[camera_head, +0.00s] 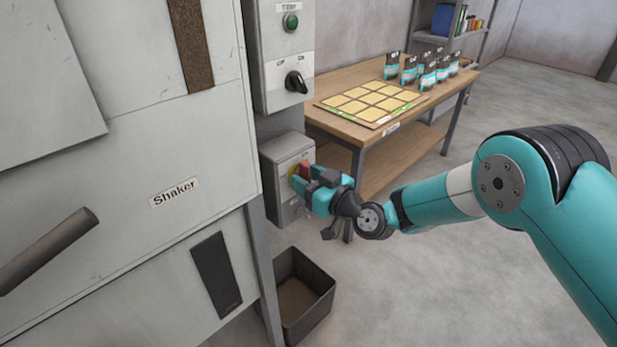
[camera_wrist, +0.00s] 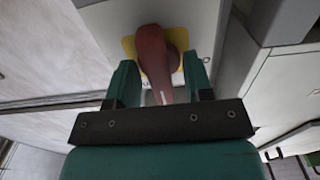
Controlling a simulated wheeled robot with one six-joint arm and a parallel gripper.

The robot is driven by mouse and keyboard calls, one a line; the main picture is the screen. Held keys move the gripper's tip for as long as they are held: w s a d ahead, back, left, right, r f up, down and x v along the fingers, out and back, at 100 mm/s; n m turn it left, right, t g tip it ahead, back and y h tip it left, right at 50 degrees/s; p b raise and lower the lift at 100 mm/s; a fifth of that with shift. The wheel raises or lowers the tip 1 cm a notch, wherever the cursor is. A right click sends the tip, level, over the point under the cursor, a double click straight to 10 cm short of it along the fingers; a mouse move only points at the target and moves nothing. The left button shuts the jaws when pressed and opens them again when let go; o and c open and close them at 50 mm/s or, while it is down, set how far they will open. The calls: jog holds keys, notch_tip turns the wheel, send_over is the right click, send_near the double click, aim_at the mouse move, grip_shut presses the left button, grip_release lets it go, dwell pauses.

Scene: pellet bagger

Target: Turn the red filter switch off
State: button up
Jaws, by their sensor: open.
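The red filter switch (camera_wrist: 155,55) is a red rotary handle on a yellow plate (camera_wrist: 178,77), on the front of a grey box. In the head view the red switch (camera_head: 305,170) shows only partly, behind my gripper. My gripper (camera_head: 302,179) is at the front of the box. In the wrist view my gripper (camera_wrist: 160,83) is open, with one finger on each side of the red handle. Small gaps seem to show between the fingers and the handle; contact is hard to tell.
Above is a grey box with a green button (camera_head: 290,21) and a black rotary switch (camera_head: 296,82). The shaker cabinet (camera_head: 150,250) stands left. A dark open bin (camera_head: 325,300) is on the floor below. A wooden table (camera_head: 345,117) with a board and several bags stands behind.

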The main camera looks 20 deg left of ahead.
jog(key=shift+c, duration=0.2)
jog(key=c, duration=0.5)
